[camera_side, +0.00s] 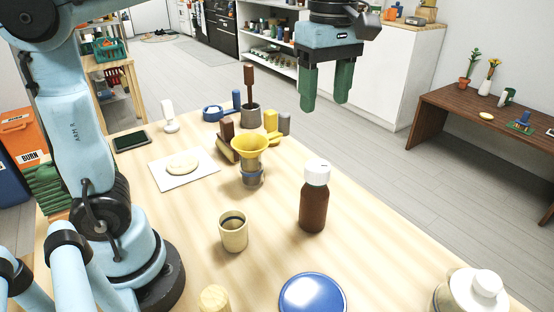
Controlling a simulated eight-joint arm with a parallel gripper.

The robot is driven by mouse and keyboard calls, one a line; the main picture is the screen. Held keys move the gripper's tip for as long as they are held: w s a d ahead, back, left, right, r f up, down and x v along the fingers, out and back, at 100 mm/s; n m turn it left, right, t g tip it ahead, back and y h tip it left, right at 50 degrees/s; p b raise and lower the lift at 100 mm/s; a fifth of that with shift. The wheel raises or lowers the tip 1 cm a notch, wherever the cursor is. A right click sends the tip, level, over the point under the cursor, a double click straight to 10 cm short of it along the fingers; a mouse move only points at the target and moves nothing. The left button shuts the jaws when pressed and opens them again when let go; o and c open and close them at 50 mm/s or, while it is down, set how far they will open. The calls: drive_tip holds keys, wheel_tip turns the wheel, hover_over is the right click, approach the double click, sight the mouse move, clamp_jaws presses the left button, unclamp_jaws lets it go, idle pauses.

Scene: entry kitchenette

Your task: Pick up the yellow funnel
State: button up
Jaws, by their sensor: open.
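The yellow funnel (251,148) stands upright near the middle of the wooden table, wide mouth up. Its lower end sits in or on a small grey-blue cup or jar (252,177); the spout's tip is hidden. My gripper (326,103) hangs above and to the right of the funnel in the picture, with its two green fingers pointing down. The fingers are apart with nothing between them, and they do not touch the funnel.
A brown bottle with a white cap (314,205) stands right of the funnel. A beige cup (233,232) and blue plate (313,294) are nearer. Brown and yellow blocks (271,120) and a mortar with pestle (249,113) crowd behind it. The table's right part is mostly clear.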

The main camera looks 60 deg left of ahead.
wheel_tip(320, 180, up, 2)
drive_tip(key=m, duration=3)
hover_over(283, 113)
drive_tip(key=f, duration=1)
drive_tip(key=shift+w+f, duration=0.35)
drive_tip(key=shift+f, duration=0.05)
drive_tip(key=shift+s+f, duration=0.2)
drive_tip(key=shift+f, duration=1.3)
drive_tip(key=shift+s+f, duration=0.15)
drive_tip(key=shift+f, duration=1.35)
